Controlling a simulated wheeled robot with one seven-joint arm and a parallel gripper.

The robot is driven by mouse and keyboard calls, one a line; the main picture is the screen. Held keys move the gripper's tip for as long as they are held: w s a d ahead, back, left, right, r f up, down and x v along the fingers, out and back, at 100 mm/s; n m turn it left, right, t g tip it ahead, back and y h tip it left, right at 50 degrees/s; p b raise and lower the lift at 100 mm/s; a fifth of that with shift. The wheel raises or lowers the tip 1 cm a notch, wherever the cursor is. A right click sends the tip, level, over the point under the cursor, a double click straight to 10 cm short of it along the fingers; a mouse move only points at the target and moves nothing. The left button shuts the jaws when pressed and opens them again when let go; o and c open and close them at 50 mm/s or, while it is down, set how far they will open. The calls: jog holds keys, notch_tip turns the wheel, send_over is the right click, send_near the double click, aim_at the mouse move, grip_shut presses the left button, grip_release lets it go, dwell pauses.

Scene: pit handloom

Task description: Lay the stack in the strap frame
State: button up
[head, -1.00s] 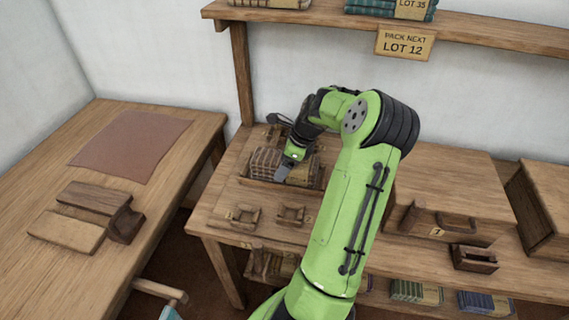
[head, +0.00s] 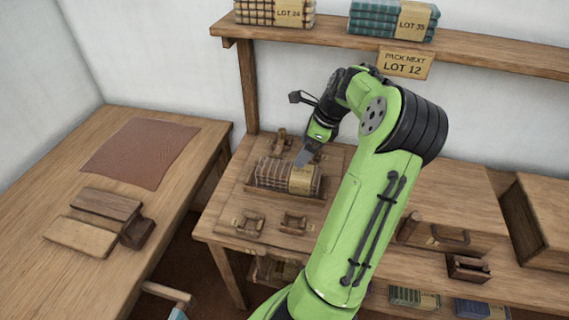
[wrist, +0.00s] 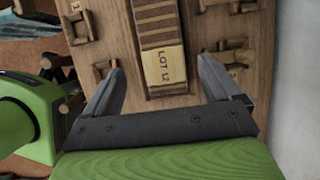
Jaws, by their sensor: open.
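The stack (head: 277,174) is striped brown and cream cloth with a tan paper band; it also shows in the wrist view (wrist: 157,28), where its band reads LOT 12. It lies flat in the strap frame, a wooden tray on the table, whose front rim (head: 283,197) shows in the head view. My gripper (head: 302,160) is above the band end of the stack. In the wrist view my gripper (wrist: 158,72) is open, its two fingers apart on either side of the band and clear of the stack.
Small wooden holders (head: 293,222) stand in front of the frame. A sign (head: 404,62) reading PACK NEXT LOT 12 hangs from the shelf, which bears banded stacks (head: 392,20). The left table holds a brown mat (head: 140,153) and wooden blocks (head: 105,204).

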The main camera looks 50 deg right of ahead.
jog(key=w+a+r+n+g+h, duration=0.1)
jog(key=w+a+r+n, duration=0.15)
jog(key=a+n, duration=0.6)
jog(key=w+a+r+n+g+h, duration=0.15)
jog(key=a+r+n, duration=0.3)
jog(key=a, duration=0.65)
jog(key=s+a+r+n+t, duration=0.1)
jog(key=s+a+n+t, duration=0.1)
jog(key=s+a+n, duration=0.4)
jog(key=s+a+r+n+t, duration=0.1)
jog(key=s+a+n+t, duration=0.1)
jog(key=s+a+n, duration=0.4)
jog(key=a+n, duration=0.5)
jog(key=n, duration=0.1)
jog(key=shift+r+y, duration=0.15)
jog(key=shift+y, duration=0.2)
jog(key=shift+s+r, duration=0.1)
